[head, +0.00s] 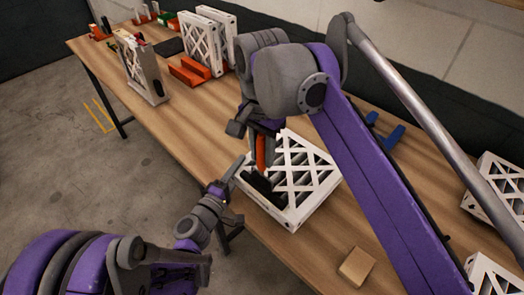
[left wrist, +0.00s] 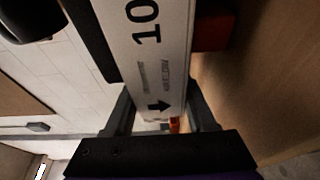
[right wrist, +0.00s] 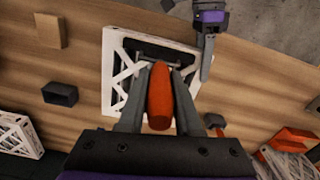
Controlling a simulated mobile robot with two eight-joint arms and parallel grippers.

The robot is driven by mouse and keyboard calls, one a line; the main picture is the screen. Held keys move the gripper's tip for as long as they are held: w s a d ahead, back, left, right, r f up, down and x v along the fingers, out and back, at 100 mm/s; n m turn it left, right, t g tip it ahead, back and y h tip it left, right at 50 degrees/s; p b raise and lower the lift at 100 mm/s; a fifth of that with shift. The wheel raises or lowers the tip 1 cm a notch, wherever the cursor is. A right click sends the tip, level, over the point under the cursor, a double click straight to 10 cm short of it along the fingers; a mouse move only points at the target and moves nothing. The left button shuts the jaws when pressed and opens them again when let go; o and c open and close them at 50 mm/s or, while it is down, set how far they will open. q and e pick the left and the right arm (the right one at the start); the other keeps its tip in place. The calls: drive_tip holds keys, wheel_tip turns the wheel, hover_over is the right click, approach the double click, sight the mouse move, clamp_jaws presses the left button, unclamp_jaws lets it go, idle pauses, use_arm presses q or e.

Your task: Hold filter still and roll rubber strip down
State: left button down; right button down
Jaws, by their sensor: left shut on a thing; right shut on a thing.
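The white lattice-faced filter (head: 318,180) lies flat on the table. My left gripper (head: 236,168) is shut on its near left side; the left wrist view shows the fingers on both faces of the white frame (left wrist: 158,60), which is printed "10". My right gripper (right wrist: 156,80) is shut on the orange handle (right wrist: 160,98) of a tool, held upright over the filter's left part. A black strip (right wrist: 150,47) lies along that edge of the filter, at the tool's lower end. Whether the tool touches it is hard to tell.
Upright filters (head: 205,42) and an orange rack (head: 188,72) stand toward the far end. A tan block (head: 356,266) lies near the front edge. A blue piece (head: 385,133) lies behind my right arm. More filters (head: 497,188) are at right. Table left of the filter is clear.

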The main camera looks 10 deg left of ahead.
drive_tip(key=shift+f, duration=0.6)
idle(1.0)
drive_tip(key=shift+r, duration=3.55)
